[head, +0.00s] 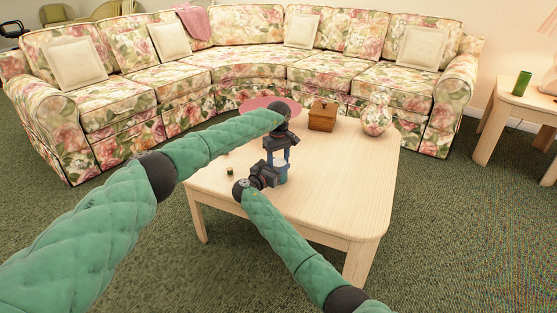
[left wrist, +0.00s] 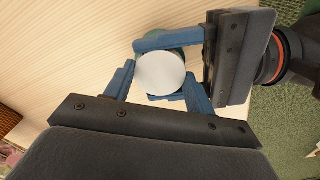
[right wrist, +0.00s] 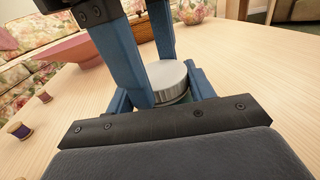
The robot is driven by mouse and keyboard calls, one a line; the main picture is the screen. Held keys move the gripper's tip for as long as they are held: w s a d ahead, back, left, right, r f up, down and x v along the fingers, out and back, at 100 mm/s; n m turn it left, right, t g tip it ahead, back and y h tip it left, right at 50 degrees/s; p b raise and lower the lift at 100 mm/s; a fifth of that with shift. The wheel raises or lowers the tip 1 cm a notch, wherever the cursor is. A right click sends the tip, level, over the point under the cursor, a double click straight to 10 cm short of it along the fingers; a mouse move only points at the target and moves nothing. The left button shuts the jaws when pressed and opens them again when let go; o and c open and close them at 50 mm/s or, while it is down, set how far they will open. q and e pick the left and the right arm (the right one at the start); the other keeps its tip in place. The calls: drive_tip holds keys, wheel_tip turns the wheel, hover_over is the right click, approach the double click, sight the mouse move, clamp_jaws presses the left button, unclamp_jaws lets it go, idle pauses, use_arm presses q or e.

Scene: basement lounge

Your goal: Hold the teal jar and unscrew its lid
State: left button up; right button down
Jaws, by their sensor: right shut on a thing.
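The teal jar (head: 280,171) stands upright on the pale wooden coffee table (head: 340,185), mostly hidden by my grippers. Its round, pale metallic lid is on top, seen from above in the left wrist view (left wrist: 160,72) and from the side in the right wrist view (right wrist: 167,78). My right gripper (head: 276,176) reaches in level and is shut on the jar's body. My left gripper (head: 279,149) points down from above. Its fingers (left wrist: 160,80) stand on opposite sides of the lid, very near it, and look open. Whether either touches the lid is hard to tell.
A pink bowl (head: 268,102), a wooden chest (head: 322,116) and a round floral vase (head: 376,119) stand behind the jar. Small spools (right wrist: 19,131) lie left of it. The table's front right is clear. A floral sofa (head: 240,60) curves behind.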

use_arm(q)
drive_tip(key=n, duration=0.4)
idle(1.2)
drive_tip(key=o, duration=1.1)
drive_tip(key=shift+r, duration=0.1)
